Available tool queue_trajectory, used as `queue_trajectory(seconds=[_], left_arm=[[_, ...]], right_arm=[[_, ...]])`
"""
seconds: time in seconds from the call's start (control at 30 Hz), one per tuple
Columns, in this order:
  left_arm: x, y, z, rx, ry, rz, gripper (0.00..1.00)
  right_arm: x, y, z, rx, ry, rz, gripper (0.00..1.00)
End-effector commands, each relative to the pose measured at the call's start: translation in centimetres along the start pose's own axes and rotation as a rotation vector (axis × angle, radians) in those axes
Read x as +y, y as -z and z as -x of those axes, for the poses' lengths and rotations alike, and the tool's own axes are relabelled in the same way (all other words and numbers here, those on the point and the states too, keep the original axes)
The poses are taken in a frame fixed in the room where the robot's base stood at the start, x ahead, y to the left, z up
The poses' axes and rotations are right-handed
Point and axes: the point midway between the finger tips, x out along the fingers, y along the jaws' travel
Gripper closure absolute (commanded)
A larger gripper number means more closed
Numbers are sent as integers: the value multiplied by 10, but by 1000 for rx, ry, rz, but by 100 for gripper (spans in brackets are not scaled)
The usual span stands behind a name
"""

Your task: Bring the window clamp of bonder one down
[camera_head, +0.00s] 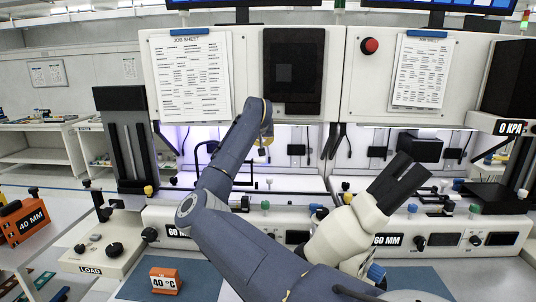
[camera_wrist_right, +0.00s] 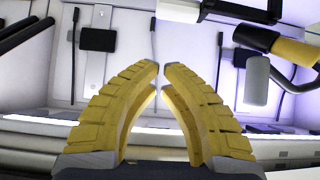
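The left bonder (camera_head: 160,222) stands behind my right arm, its lit work area partly hidden. My right gripper (camera_head: 264,149) is raised in front of that work area, small and partly hidden by its wrist. In the right wrist view its yellow fingers (camera_wrist_right: 161,68) have their tips almost together, with nothing between them. A black and yellow bar (camera_wrist_right: 275,42) with a grey cylinder (camera_wrist_right: 257,82) is to the right of the fingers, apart from them. I cannot tell whether it belongs to the window clamp. I cannot make out the clamp's position. My left gripper is not in view.
A white microscope with black eyepieces (camera_head: 398,182) stands close to the right of my arm. A LOAD control box (camera_head: 103,248) is at left. Job sheets (camera_head: 190,75) hang above.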

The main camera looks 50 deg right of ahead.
Motion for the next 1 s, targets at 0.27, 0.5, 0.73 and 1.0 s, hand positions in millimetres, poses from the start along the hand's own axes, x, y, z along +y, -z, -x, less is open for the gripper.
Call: queue_trajectory(seconds=[0.27,0.5,0.73,1.0], left_arm=[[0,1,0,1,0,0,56],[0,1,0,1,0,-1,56],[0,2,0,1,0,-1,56],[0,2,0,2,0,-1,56]], right_arm=[[-18,1,-2,-9,2,-15,100],[-17,1,-40,-9,2,-14,100],[-18,1,-72,-8,3,-14,100],[-19,-1,-90,-6,4,-15,100]])
